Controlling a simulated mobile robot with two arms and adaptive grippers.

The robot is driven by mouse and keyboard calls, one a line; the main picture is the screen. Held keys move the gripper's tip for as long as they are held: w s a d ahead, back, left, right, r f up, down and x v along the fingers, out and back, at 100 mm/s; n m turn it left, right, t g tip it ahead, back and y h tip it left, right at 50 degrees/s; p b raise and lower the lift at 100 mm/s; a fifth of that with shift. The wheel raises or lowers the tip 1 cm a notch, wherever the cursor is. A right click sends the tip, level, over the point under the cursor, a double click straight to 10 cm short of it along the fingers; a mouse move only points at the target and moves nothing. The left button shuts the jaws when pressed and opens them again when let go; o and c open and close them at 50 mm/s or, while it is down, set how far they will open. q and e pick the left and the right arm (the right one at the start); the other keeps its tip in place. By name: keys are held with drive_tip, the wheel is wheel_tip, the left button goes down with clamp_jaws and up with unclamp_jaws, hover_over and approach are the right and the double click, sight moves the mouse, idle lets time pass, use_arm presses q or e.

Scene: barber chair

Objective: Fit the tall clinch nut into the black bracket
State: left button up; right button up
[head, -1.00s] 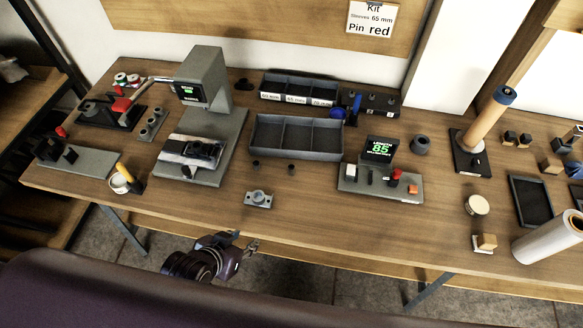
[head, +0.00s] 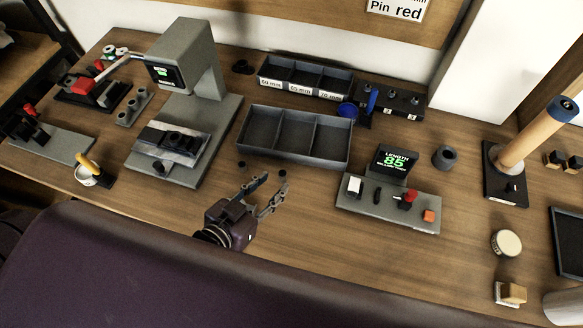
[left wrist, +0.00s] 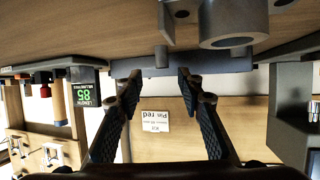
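Two small dark nuts (head: 241,164) (head: 282,173) stand upright and apart on the table before the divided grey tray; I cannot tell from the head view which is taller. My left gripper (head: 272,187) is open and empty, its fingers pointing at the right-hand nut. In the left wrist view, which is upside down, the open fingers (left wrist: 158,80) have nothing between them. A grey post (left wrist: 165,25) and a large grey ring (left wrist: 228,25) show close by there. A black piece (head: 178,140), possibly the bracket, sits on the press's pale plate. My right gripper is out of view.
The grey press (head: 190,60) stands left, the divided tray (head: 296,160) behind the nuts. A length gauge (head: 385,208) reading 85 stands right. A purple chair back (head: 150,265) fills the near side. Table between gripper and gauge is clear.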

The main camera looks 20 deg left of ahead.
sight(282, 174)
use_arm(q)
drive_tip(key=shift+w+d, duration=0.1)
drive_tip(key=shift+w, duration=0.25)
drive_tip(key=shift+w+d+f+p, duration=0.1)
drive_tip(key=shift+w+f+p, duration=0.15)
drive_tip(key=shift+w+p, duration=0.15)
drive_tip(key=x, duration=0.3)
drive_tip(key=shift+w+f+p, duration=0.2)
drive_tip(key=shift+w+p, duration=0.1)
drive_tip(key=shift+w, duration=0.1)
drive_tip(key=shift+w+d+f, duration=0.1)
drive_tip(key=shift+w+f, duration=0.15)
drive_tip(key=shift+w, duration=0.2)
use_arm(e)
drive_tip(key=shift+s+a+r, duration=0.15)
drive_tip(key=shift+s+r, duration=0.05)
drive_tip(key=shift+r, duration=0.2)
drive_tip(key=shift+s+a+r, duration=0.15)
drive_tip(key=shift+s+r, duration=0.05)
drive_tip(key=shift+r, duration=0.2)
use_arm(q)
drive_tip(key=shift+c, duration=0.2)
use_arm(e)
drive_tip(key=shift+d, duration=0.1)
use_arm(q)
clamp_jaws()
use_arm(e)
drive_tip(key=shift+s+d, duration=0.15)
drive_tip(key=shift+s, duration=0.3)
